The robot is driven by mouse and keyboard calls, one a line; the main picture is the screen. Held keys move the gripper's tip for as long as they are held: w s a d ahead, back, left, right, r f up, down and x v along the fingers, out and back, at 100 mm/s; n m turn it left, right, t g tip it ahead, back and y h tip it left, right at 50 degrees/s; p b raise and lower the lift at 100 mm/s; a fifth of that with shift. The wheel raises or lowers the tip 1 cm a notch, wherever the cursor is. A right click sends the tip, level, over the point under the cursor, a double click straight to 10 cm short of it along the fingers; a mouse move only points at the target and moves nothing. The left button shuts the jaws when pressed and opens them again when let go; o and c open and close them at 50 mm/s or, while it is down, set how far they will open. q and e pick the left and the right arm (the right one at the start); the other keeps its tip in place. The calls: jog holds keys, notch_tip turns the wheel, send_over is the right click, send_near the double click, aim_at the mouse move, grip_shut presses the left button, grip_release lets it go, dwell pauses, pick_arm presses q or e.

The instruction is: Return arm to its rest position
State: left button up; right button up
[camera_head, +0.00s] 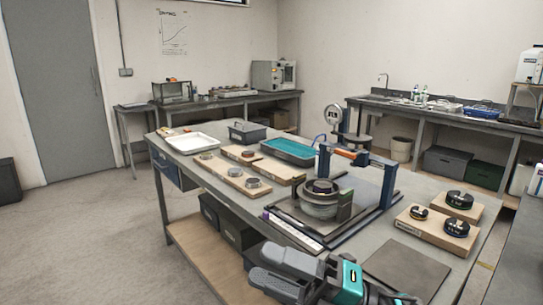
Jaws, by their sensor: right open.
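My right gripper (268,268) is at the bottom of the head view, in front of the table's near edge, with its dark fingers pointing left. It is open, and I see nothing between its fingers. Its wrist has teal and grey parts. The lever frame (387,187) stands on the table beyond it, with dark blue posts and a beam (351,154) with orange parts. A round metal vessel (320,207) with a dark top sits under the beam. The gripper is apart from the frame. My left gripper is not in view.
The grey table (408,180) holds a wooden board (432,232) with black weights, boards (221,180) with metal discs, a white tray (194,143) and a teal tray (290,150). A flat dark plate (405,268) lies at the near right. Floor (90,245) is clear at left.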

jog(key=w+d+f+m+t+h, duration=0.2)
jog(key=d+f+m+t+h, duration=0.4)
jog(key=m, duration=0.5)
jog(key=w+d+f+m+t+h, duration=0.1)
jog(key=d+f+m+t+h, duration=0.2)
jog(key=f+m+t+h, duration=0.7)
jog(key=s+d+f+m+g+h, duration=0.2)
jog(key=s+d+f+m+g, duration=0.2)
jog(key=f, duration=0.4)
jog(key=s+d+f+m+g+h+p, duration=0.1)
jog(key=s+d+f+m+g, duration=0.3)
jog(key=s+f+m, duration=0.3)
jog(key=shift+s+f+g+h, duration=0.4)
jog(key=shift+s+f+g, duration=0.25)
jog(key=shift+s+g, duration=0.1)
jog(key=shift+d, duration=0.1)
